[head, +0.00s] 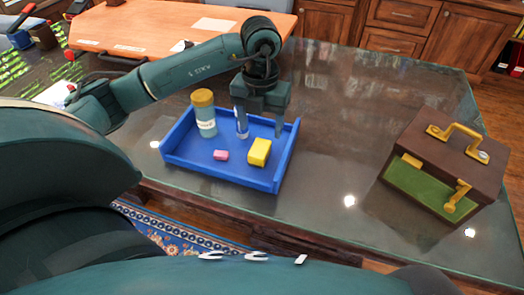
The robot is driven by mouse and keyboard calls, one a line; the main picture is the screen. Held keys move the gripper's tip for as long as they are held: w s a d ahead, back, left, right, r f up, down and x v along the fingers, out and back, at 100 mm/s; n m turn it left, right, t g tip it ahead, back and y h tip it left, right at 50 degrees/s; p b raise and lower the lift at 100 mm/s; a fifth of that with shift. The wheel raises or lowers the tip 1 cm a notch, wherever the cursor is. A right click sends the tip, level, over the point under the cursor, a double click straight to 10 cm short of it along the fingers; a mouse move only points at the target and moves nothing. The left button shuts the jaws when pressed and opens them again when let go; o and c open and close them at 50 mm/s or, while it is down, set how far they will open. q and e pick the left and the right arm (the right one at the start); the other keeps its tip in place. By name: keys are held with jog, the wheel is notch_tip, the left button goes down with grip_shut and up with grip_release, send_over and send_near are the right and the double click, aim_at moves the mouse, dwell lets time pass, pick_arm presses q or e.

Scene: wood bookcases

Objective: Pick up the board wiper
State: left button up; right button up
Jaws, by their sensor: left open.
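A yellow block (259,152), which looks like the board wiper, lies in the front right part of a blue tray (215,174) on the glass-topped table. My left gripper (260,130) hangs over the tray with its fingers pointing down. It is open, with one finger on each side of a gap, and appears above and behind the yellow block, apart from it. A small pink block (221,155) lies to the left of the yellow one. My right gripper is not in view.
A jar with a yellow lid (204,112) stands in the tray, and a white-and-blue item (242,124) shows beside my left finger. A brown case with a gold handle (446,165) stands on the right. The table between is clear.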

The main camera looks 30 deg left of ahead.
aim_at(260, 147)
pick_arm(q)
notch_tip(260, 147, down, 3)
jog(key=shift+r, duration=0.1)
jog(key=f, duration=0.5)
jog(key=shift+s, duration=0.3)
jog(key=c, duration=1)
